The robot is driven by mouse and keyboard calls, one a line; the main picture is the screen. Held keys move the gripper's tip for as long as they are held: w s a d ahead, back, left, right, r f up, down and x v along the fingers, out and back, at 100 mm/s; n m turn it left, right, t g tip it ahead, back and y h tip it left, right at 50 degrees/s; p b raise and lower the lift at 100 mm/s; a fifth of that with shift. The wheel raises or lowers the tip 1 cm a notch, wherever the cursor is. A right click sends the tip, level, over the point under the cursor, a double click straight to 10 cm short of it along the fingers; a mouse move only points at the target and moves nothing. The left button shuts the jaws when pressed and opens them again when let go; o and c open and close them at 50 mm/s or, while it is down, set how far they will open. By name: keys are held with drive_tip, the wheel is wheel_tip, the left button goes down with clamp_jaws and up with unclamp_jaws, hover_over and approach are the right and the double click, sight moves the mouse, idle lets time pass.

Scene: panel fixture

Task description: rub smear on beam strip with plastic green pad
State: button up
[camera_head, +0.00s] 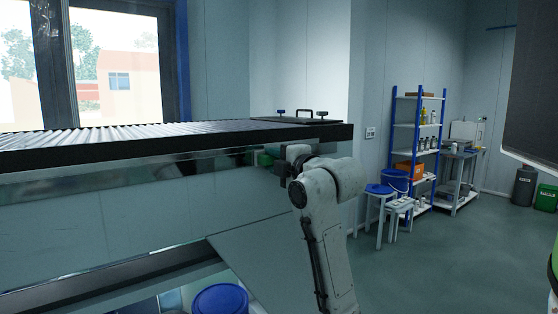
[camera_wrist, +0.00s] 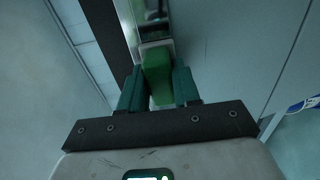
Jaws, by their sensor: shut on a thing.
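The plastic green pad (camera_wrist: 157,75) is between the two dark green fingers of my gripper (camera_wrist: 158,92) in the wrist view. The jaws are shut on its sides. In the head view the pad (camera_head: 264,159) shows small and green beside my gripper (camera_head: 281,161), at the right end of the shiny beam strip (camera_head: 120,178). The strip runs below the black edge of the panel fixture. The pad's far end is close to the strip in the wrist view; I cannot tell whether they touch. Dark patches show on the strip, but I cannot tell smear from reflection.
The black-edged fixture top (camera_head: 180,138) has a ribbed surface and a handle (camera_head: 304,112) at its right end. A blue drum (camera_head: 220,299) stands below. A blue stool (camera_head: 379,190) and a shelf (camera_head: 417,140) stand right. The floor at right is open.

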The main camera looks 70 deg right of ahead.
drive_tip(key=shift+w+a, duration=0.1)
drive_tip(key=shift+w, duration=0.05)
drive_tip(key=v, duration=0.6)
idle(0.3)
drive_tip(key=shift+p, duration=0.3)
drive_tip(key=v, duration=0.3)
idle(0.7)
drive_tip(key=x, duration=0.6)
drive_tip(key=shift+w+d, duration=0.25)
drive_tip(key=shift+d, duration=0.1)
drive_tip(key=shift+x, duration=1.05)
idle(0.6)
drive_tip(key=shift+d, duration=0.1)
